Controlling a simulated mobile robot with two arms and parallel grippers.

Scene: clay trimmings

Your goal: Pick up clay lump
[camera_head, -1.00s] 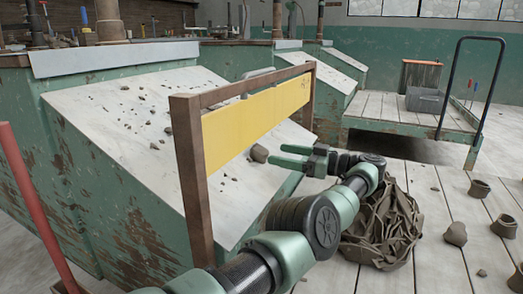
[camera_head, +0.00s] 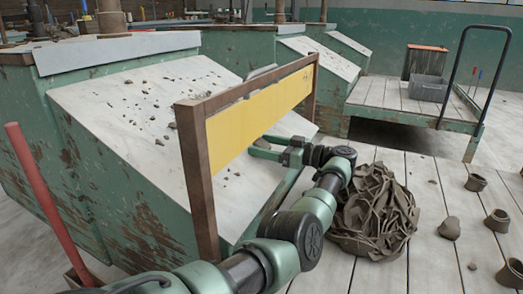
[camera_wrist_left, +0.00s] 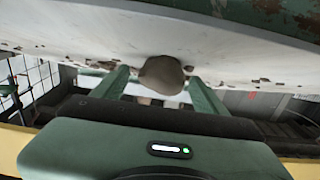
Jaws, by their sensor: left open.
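A rounded brown clay lump (camera_wrist_left: 162,76) rests against the pale sloped board (camera_wrist_left: 60,30) in the left wrist view. It sits between and just beyond the two green fingers of my left gripper (camera_wrist_left: 160,92), which are apart, one on each side of it. I cannot tell whether either finger touches it. In the head view my left gripper (camera_head: 262,147) is open and reaches over the sloped board, close behind the wooden-framed yellow panel (camera_head: 253,117). The lump is hidden there by the panel and gripper. My right gripper is not in view.
Small clay crumbs (camera_head: 158,142) lie on the slope. A heap of clay trimmings (camera_head: 373,213) lies below my left arm on the plank floor. Pots (camera_head: 497,221) and a clay piece (camera_head: 449,228) stand at the right. A cart (camera_head: 415,105) with a grey bin (camera_head: 428,88) is behind.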

